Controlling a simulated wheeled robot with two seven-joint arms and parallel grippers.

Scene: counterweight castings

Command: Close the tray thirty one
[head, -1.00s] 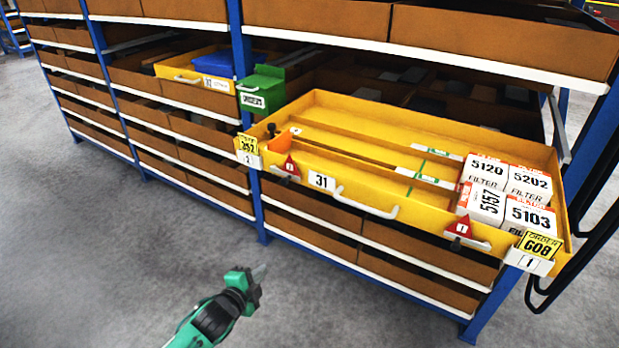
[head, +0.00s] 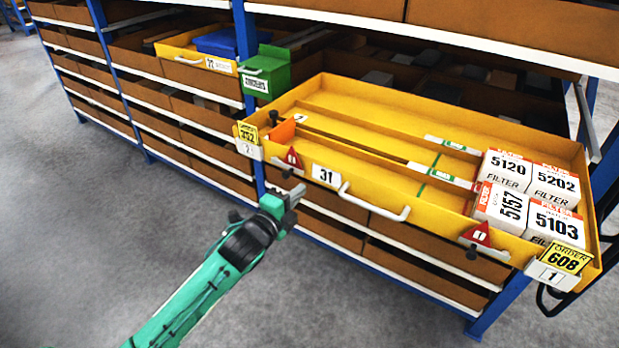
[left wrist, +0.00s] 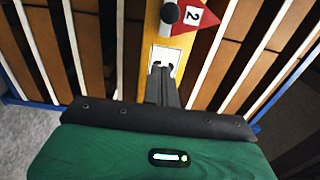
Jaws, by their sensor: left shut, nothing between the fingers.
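The yellow tray (head: 345,217) labelled 31 is pulled out of the blue rack in the head view, with a long white handle (head: 374,203) on its front. Its front also shows in the left wrist view (left wrist: 150,42). White filter boxes (head: 527,198) stand at its right end. My left gripper (head: 292,195) is shut and empty, in front of the tray's left part, below the 31 label. In the left wrist view its closed fingers (left wrist: 162,85) point at the tray front by a white label. I cannot tell whether they touch. My right gripper is not in view.
A green bin (head: 266,75) and a smaller yellow tray (head: 185,49) with a blue bin (head: 225,41) stick out to the left. Red markers (head: 293,158) and order tags (head: 565,258) hang on the tray's front.

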